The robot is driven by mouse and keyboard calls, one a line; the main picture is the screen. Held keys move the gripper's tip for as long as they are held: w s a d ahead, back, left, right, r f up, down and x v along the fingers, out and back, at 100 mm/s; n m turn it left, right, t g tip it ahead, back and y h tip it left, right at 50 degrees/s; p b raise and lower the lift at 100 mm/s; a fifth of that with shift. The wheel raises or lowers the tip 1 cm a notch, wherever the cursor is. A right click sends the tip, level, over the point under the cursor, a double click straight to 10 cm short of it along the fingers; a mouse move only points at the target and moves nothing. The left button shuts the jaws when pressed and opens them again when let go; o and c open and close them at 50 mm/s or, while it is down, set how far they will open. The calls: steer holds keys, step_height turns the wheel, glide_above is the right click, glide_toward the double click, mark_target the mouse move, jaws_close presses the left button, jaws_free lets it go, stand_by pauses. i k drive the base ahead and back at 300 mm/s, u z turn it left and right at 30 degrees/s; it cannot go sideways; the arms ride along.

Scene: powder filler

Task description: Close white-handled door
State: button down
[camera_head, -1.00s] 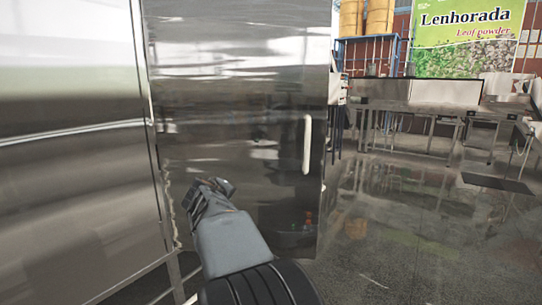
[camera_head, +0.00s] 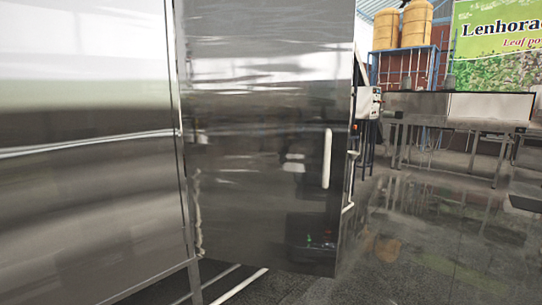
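A shiny metal door (camera_head: 255,150) with a white vertical bar handle (camera_head: 327,158) stands in the middle of the head view. The handle is near the door's right edge. The door's left side meets a large metal cabinet wall (camera_head: 85,160). Dark floor and pale rails show under the door. I cannot tell for sure how far the door is open. My gripper is not in view.
Behind the door's right edge is a pale box-like part (camera_head: 367,102) with a bent white bar (camera_head: 351,180) below it. Metal tables (camera_head: 455,107), a blue rack (camera_head: 402,68) with yellow containers and a green sign (camera_head: 495,45) stand farther back. Shiny floor (camera_head: 430,235) at the right is clear.

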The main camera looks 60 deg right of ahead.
mark_target(265, 86)
steer(key=u, duration=1.4)
steer(key=k, duration=1.3)
steer(key=z, duration=1.9)
